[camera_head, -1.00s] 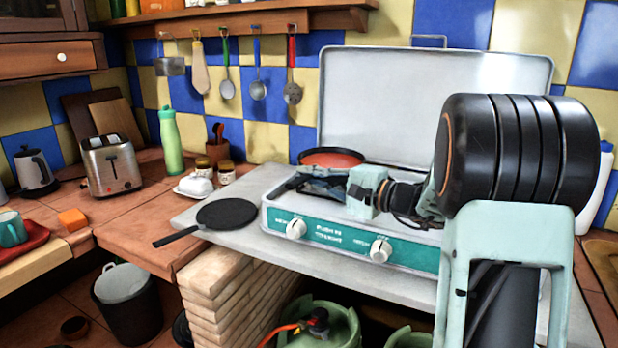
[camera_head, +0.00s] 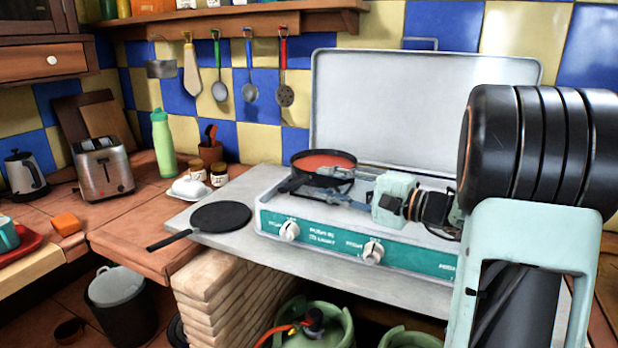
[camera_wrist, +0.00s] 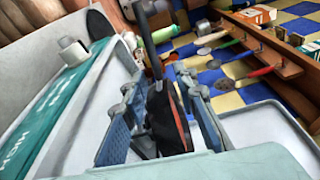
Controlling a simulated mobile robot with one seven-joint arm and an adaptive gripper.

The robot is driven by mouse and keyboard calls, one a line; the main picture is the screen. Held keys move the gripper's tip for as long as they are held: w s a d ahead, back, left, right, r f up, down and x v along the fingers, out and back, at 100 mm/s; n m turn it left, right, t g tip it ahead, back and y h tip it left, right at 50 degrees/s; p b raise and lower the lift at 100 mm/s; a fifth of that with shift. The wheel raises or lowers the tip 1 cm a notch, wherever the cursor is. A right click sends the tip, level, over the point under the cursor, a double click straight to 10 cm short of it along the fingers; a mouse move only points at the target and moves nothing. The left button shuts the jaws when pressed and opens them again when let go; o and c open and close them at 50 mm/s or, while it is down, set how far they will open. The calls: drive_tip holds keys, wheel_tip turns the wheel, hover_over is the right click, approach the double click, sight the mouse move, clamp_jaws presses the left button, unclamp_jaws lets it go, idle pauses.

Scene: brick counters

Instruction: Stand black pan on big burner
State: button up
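A black pan with a red inside (camera_head: 325,163) sits level at the back left of the camp stove (camera_head: 300,232), its dark handle pointing front-left. A flat black pan (camera_head: 221,215) lies on the counter left of the stove. My gripper (camera_head: 345,183) is low over the stove, just front-right of the red-inside pan. In the wrist view my gripper (camera_wrist: 160,118) has its blue fingers apart, with the red-edged dark pan (camera_wrist: 168,118) showing between them; contact is not clear. The burner under the pan is hidden, and my gripper covers much of the stove top.
The stove's raised lid (camera_head: 420,110) stands behind. A white butter dish (camera_head: 190,189), small jars (camera_head: 219,174) and a green bottle (camera_head: 163,145) are left of the stove. Utensils hang on the wall (camera_head: 250,90). The counter front between the flat pan and stove is narrow.

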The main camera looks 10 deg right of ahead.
drive_tip(key=v, duration=0.4)
drive_tip(key=shift+s+d, duration=0.2)
drive_tip(key=shift+s, duration=0.05)
drive_tip(key=shift+a+f, duration=0.1)
